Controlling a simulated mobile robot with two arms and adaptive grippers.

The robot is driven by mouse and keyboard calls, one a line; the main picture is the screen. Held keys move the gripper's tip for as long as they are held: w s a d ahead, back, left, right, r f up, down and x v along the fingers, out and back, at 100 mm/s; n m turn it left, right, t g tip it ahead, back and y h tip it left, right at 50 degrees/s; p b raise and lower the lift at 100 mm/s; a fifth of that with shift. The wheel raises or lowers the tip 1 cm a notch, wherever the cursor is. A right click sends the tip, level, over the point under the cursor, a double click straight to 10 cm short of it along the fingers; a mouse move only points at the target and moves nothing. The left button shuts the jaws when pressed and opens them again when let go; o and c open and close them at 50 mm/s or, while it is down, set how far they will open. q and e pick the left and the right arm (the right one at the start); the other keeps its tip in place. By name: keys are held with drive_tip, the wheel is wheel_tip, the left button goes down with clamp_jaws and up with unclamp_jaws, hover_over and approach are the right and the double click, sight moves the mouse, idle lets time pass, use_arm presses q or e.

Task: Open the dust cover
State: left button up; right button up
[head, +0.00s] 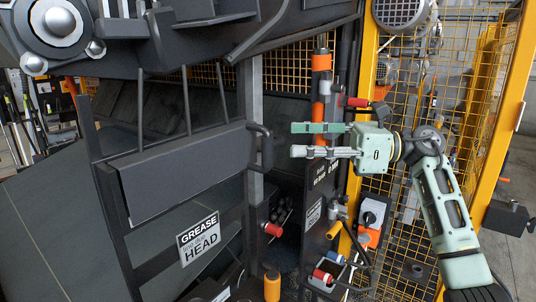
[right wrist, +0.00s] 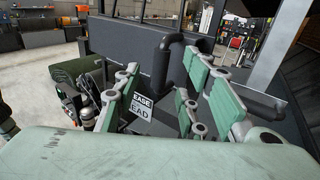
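The dust cover appears to be the long dark grey panel (head: 185,170) on the machine's frame in the head view; which parts belong to it is hard to tell. A black bar handle (head: 267,146) stands upright at its right end. My right gripper (head: 293,140) is just right of the handle, fingers pointing left, one above the other. It is open and empty, apart from the handle. In the right wrist view, the dark handle (right wrist: 164,62) shows beyond and between the spread green fingers. My left gripper is not in view.
A "GREASE HEAD" sign (head: 198,238) is below the panel. An orange-and-black cylinder (head: 321,85) rises behind my right gripper. Red-handled valves (head: 272,229) and hoses sit below it. A yellow mesh fence (head: 480,110) stands close on the right.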

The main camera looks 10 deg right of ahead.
sight(267, 144)
drive_tip(key=a+p, duration=0.1)
drive_tip(key=a, duration=0.1)
drive_tip(key=w+a+p, duration=0.1)
drive_tip(key=a, duration=0.1)
drive_tip(key=a+p, duration=0.1)
drive_tip(key=a, duration=0.2)
drive_tip(key=shift+w, duration=0.25)
drive_tip(key=shift+a, duration=0.25)
drive_tip(key=shift+w, duration=0.1)
clamp_jaws()
